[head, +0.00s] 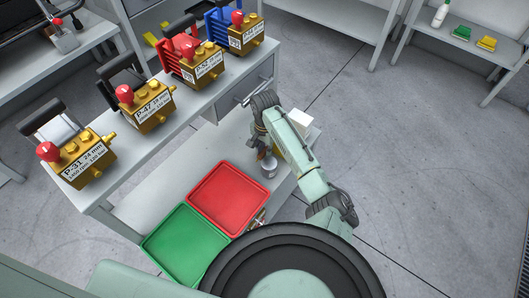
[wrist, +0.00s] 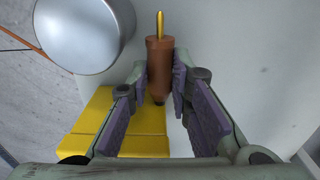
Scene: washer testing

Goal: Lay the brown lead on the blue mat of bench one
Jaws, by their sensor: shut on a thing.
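The brown lead (wrist: 159,62) is a short brown cylinder with a gold pin at its far end. In the wrist view it stands between the purple pads of my gripper (wrist: 160,80), which is shut on it. In the head view my gripper (head: 262,148) hangs over the grey bench, beside a silver metal cylinder (head: 268,168); the lead is too small to make out clearly there. I cannot make out a blue mat in either view.
The silver cylinder (wrist: 82,32) is close at upper left, and a yellow block (wrist: 100,122) lies below the lead. A red tray (head: 229,197) and a green tray (head: 186,245) are nearby. Brass blocks with red knobs (head: 146,107) line the upper shelf.

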